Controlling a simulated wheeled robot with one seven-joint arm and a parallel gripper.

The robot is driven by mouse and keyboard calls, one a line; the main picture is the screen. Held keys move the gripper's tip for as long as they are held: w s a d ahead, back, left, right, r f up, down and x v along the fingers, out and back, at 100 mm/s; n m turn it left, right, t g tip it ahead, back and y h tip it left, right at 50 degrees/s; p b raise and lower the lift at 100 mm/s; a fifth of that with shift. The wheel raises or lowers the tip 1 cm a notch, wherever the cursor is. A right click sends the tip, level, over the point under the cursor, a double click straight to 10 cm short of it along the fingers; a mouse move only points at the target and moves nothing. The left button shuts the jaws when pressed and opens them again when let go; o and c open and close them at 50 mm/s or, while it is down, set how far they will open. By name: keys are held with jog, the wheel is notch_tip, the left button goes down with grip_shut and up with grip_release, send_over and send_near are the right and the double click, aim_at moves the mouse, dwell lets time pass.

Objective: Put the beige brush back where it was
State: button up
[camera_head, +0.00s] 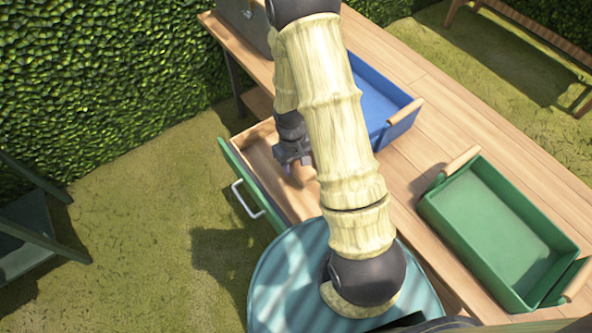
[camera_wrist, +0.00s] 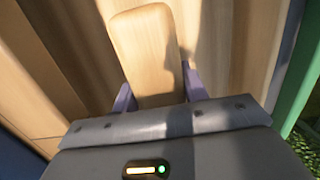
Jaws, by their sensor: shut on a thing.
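My gripper (camera_head: 293,158) is in the open drawer area in the head view, pointing down. In the wrist view its two purple fingers are shut on the beige brush (camera_wrist: 148,48), one on each side. The brush shows as a rounded, plain block; its bristles are not visible. In the head view a small part of the brush (camera_head: 301,174) shows below the gripper, partly hidden by my arm. The pulled-out drawer (camera_head: 233,165) has a green front, a pale handle and a wooden inside. I cannot tell whether the brush touches the drawer floor.
A blue tray (camera_head: 378,100) and an empty green tray (camera_head: 498,235) stand on the wooden table (camera_head: 450,115). A grey box (camera_head: 243,22) is at the table's far end. Grass is clear left of the drawer; a dark green stand (camera_head: 25,235) is at far left.

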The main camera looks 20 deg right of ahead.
aim_at(296, 164)
jog(key=shift+a+f+b, duration=0.1)
jog(key=shift+f+b, duration=0.45)
jog(key=shift+f, duration=1.3)
jog(key=shift+f, duration=0.3)
jog(key=o, duration=1.1)
jog(key=r+p, duration=0.1)
jog(key=r, duration=0.3)
jog(key=w+r+p, duration=0.1)
jog(key=r, duration=0.3)
jog(key=r+p, duration=0.1)
jog(key=r, duration=0.3)
jog(key=shift+w+a+r, duration=0.2)
jog(key=shift+r, duration=0.05)
jog(key=shift+r, duration=0.2)
jog(key=shift+s+d+r+m+t, duration=0.1)
jog(key=shift+s+r+m+t, duration=0.55)
jog(key=shift+s+r, duration=1.35)
jog(key=shift+s+d+r+m+t, duration=0.1)
jog(key=shift+s+r+m+t, duration=0.7)
jog(key=shift+r, duration=2.3)
jog(key=shift+s+r+m+t, duration=0.45)
jog(key=shift+s+r, duration=1.1)
jog(key=shift+r, duration=1)
